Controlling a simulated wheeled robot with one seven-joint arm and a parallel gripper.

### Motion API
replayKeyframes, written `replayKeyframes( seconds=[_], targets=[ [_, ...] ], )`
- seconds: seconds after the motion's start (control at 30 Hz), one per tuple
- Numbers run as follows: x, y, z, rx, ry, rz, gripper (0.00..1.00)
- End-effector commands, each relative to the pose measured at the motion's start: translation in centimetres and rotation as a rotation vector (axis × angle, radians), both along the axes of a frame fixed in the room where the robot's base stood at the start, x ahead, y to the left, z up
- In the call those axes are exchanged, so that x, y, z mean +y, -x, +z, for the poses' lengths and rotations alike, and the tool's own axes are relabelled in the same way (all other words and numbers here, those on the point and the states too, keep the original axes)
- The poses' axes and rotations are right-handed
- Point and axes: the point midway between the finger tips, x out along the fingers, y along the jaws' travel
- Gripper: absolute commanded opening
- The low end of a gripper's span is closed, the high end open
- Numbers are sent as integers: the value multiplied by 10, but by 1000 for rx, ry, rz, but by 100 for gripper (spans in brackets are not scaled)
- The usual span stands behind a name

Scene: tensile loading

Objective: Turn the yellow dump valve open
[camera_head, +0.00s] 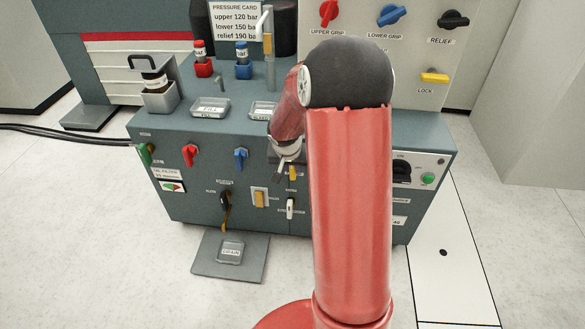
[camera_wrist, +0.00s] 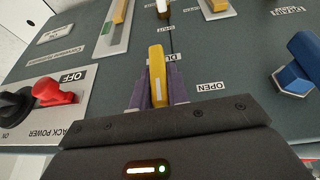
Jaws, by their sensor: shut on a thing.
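The yellow dump valve handle (camera_wrist: 157,70) sits on the grey-green front panel, and a small part of the yellow valve (camera_head: 293,173) also shows in the head view. In the wrist view the handle lies almost upright in the picture, with a white line along it. The DUMP label is partly hidden behind it, and the OPEN label (camera_wrist: 210,86) is to its right. My gripper (camera_wrist: 157,92) is shut on the handle, its purple fingers on either side. In the head view my gripper (camera_head: 284,166) is at the panel, partly hidden by my arm.
In the wrist view a blue handle (camera_wrist: 299,66) is at right and a red switch lever (camera_wrist: 54,92) marked OFF at left. A black-and-yellow lever (camera_head: 226,207) hangs low on the panel, above a drain tray (camera_head: 231,250) on the floor plate.

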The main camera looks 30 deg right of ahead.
Motion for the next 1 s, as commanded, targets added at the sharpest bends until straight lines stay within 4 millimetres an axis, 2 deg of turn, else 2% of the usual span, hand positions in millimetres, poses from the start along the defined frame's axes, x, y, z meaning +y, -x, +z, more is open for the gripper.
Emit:
replayKeyframes(
  seconds=[0.27, 1.0],
  targets=[
    [5, -3, -9, 96, 151, 6, 0],
    [10, -6, -8, 492, 732, 4, 0]
  ],
)
